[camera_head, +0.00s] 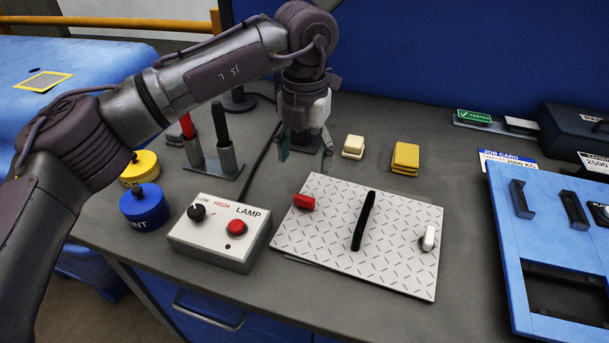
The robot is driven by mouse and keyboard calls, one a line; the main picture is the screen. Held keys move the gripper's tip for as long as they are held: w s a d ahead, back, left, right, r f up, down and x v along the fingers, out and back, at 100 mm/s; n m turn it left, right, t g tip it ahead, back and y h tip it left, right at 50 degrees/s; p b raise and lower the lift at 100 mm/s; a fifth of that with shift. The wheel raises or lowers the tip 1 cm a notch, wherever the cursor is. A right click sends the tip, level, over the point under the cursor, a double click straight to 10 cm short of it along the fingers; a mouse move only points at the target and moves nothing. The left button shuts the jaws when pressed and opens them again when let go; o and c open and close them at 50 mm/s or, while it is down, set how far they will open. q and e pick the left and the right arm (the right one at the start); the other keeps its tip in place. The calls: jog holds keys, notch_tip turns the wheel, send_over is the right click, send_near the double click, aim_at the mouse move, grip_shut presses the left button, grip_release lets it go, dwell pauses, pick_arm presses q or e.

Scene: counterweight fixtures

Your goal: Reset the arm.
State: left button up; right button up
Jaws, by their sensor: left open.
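My left arm comes in from the left and its gripper (306,147) points down over the counter. The gripper is open, with nothing between its fingers, just behind a metal tread plate (400,262). On the plate are a red piece (303,202) at the left, a long black bar (363,221) in the middle and a white piece (429,238) at the right. A white lamp box (215,245) with a black knob (197,212) and a red button (237,228) stands left of the plate. My right gripper is not in view.
A blue pot (145,207) and a yellow pot (140,168) stand at the left. A holder (214,166) with upright handles stands behind the lamp box. Cream (353,146) and yellow (405,157) blocks lie behind the plate. A blue panel (505,240) fills the right.

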pick_arm(q)
notch_tip(320, 180, up, 2)
dwell(0.4)
